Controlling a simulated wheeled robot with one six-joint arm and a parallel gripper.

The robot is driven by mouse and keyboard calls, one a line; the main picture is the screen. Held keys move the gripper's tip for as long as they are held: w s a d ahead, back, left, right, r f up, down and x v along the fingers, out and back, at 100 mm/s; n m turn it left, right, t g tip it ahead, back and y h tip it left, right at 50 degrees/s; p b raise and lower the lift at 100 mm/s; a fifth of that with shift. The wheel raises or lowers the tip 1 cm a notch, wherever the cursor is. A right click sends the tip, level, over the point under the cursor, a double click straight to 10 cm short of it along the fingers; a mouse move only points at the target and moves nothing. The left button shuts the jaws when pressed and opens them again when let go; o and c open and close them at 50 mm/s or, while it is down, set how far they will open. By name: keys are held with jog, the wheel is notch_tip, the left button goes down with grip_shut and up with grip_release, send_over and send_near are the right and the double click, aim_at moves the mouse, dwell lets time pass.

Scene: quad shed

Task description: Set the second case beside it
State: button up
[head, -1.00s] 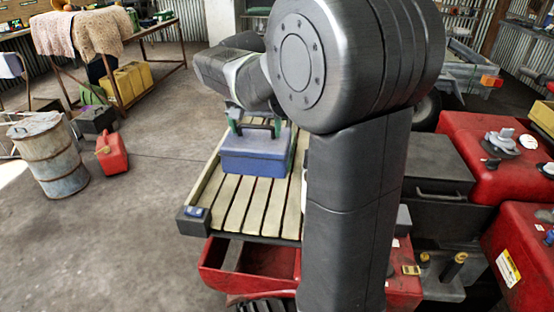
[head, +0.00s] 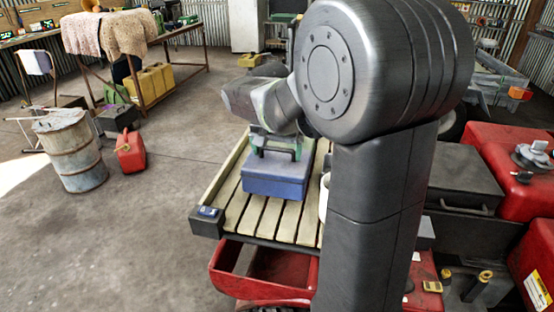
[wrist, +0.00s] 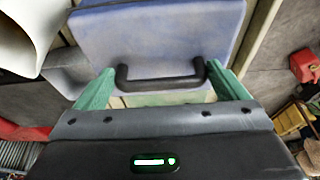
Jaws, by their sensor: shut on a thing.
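A blue case (head: 275,178) with a dark handle is over the slatted wooden rack (head: 232,212), near its middle. My gripper (head: 276,150) is above the case, its green fingers at the two ends of the handle. In the wrist view, my gripper (wrist: 162,84) is shut on the dark handle (wrist: 160,82) of the blue case (wrist: 155,38). I cannot tell whether the case's underside touches the slats. I see no other case like it, and my arm hides the rack's right side.
A white container (head: 324,197) stands close to the right of the case, partly behind my arm; a pale curved thing (wrist: 30,32) is left in the wrist view. A red open bin (head: 262,275) is below the rack's front. Open floor lies left, before a drum (head: 70,150) and red can (head: 130,152).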

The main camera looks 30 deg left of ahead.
aim_at(277, 160)
jog(key=shift+f, duration=1.5)
jog(key=shift+f, duration=0.15)
jog(key=o, duration=1.6)
jog(key=v, duration=1.2)
jog(key=shift+r, duration=0.2)
